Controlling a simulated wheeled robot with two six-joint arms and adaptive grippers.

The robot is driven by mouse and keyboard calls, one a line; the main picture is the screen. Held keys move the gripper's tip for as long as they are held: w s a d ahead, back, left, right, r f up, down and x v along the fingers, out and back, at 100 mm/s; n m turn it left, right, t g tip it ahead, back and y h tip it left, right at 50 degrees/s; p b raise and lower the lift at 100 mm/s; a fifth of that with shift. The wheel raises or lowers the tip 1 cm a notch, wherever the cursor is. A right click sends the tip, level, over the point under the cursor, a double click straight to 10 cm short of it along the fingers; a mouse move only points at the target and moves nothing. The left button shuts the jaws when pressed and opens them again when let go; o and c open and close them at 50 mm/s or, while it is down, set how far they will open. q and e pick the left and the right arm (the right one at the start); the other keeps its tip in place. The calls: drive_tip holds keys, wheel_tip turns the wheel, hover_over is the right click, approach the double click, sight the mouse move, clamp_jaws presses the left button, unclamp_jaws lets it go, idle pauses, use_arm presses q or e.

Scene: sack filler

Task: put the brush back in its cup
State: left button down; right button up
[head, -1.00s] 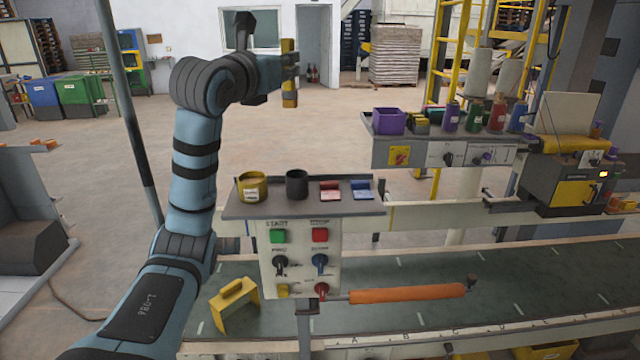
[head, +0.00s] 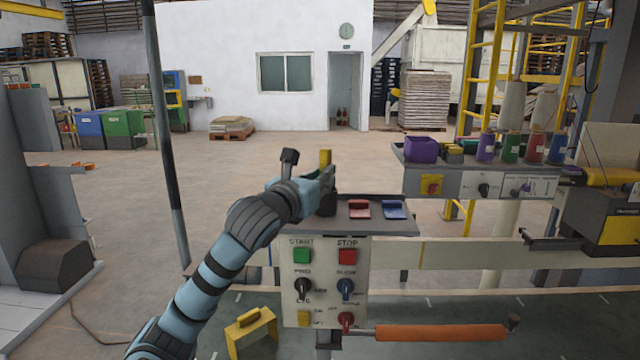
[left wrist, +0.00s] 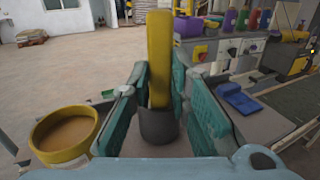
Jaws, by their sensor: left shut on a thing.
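The brush's yellow handle (head: 325,158) stands upright in my left gripper (head: 325,182), which is shut on it. In the left wrist view the handle (left wrist: 160,60) rises between the teal fingers of the left gripper (left wrist: 160,95). The dark cup (left wrist: 159,127) is directly below the handle there, and the brush's lower end is out of sight at the cup. I cannot tell how deep it reaches. In the head view the cup (head: 328,204) shows partly beside the gripper, on the control panel's shelf. My right gripper is not in view.
A yellow tin (left wrist: 65,135) stands left of the cup in the left wrist view; my arm hides it in the head view. A red block (head: 358,208) and a blue block (head: 394,209) lie right of the cup. The shelf (head: 385,227) tops a panel of buttons and knobs.

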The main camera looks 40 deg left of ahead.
use_arm(q)
drive_tip(key=shift+a+r, duration=0.1)
drive_tip(key=shift+w+f, duration=0.25)
drive_tip(key=shift+s+f, duration=0.1)
drive_tip(key=shift+f, duration=0.2)
drive_tip(key=c, duration=1.5)
unclamp_jaws()
